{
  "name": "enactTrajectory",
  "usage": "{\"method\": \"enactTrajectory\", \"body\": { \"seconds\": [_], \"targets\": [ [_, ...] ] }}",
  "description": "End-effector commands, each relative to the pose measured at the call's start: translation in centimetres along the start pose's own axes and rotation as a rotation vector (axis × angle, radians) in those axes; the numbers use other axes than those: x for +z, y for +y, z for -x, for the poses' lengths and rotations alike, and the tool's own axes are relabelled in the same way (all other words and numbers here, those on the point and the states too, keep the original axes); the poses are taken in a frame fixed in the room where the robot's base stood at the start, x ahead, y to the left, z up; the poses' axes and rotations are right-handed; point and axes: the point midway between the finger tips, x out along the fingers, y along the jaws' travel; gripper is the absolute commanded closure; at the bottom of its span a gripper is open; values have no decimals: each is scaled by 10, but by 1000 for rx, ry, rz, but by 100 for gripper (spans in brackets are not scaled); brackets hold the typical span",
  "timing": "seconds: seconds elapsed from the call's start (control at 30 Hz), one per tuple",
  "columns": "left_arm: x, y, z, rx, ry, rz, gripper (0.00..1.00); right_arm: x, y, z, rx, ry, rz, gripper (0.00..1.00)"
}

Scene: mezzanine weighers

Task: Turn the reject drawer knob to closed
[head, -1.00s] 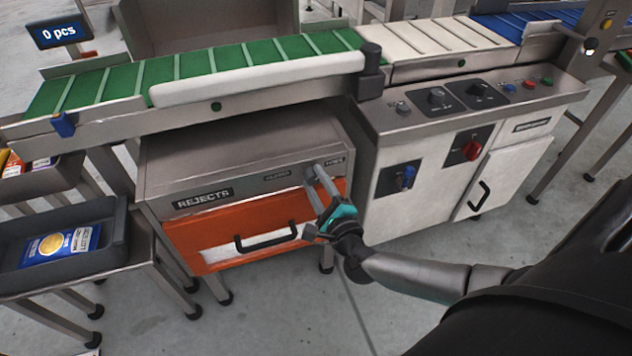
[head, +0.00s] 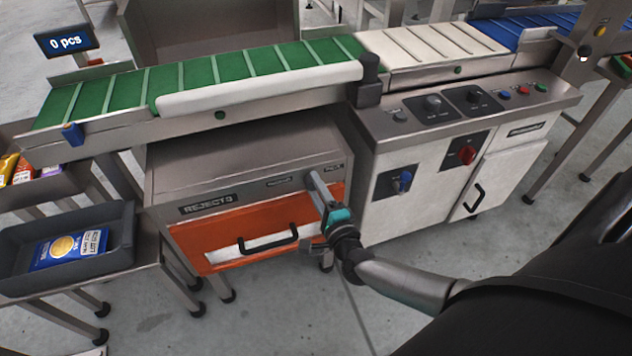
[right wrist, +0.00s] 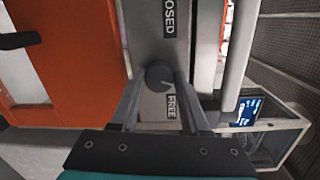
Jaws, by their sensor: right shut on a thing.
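The reject drawer knob (right wrist: 158,74) is a small dark grey round knob on the grey steel strip above the orange drawer front. In the right wrist view it sits between the CLOSED label (right wrist: 170,18) and the FREE label (right wrist: 172,106). My right gripper (head: 312,176) reaches it from the front, its two fingers shut on the knob's sides. In the head view the fingers hide the knob. I cannot tell which label the knob points to. The orange reject drawer (head: 215,240) with a black handle (head: 268,241) is below, left of the gripper. My left gripper is not in view.
The grey REJECTS housing (head: 240,160) stands under the green conveyor (head: 220,68). A white control cabinet (head: 425,200) with blue and red knobs is close on the right. A dark tray (head: 110,262) with a blue packet is at the left. The floor in front is clear.

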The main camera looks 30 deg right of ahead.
Motion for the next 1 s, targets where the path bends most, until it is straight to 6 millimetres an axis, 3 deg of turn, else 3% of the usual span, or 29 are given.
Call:
{"method": "enactTrajectory", "body": {
  "seconds": [0.4, 1.0],
  "targets": [
    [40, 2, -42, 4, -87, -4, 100, 1, -2, 0, 29, 19, 396, 100],
    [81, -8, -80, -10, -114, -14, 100, 2, 0, 0, 64, 41, 928, 100]
  ]
}}
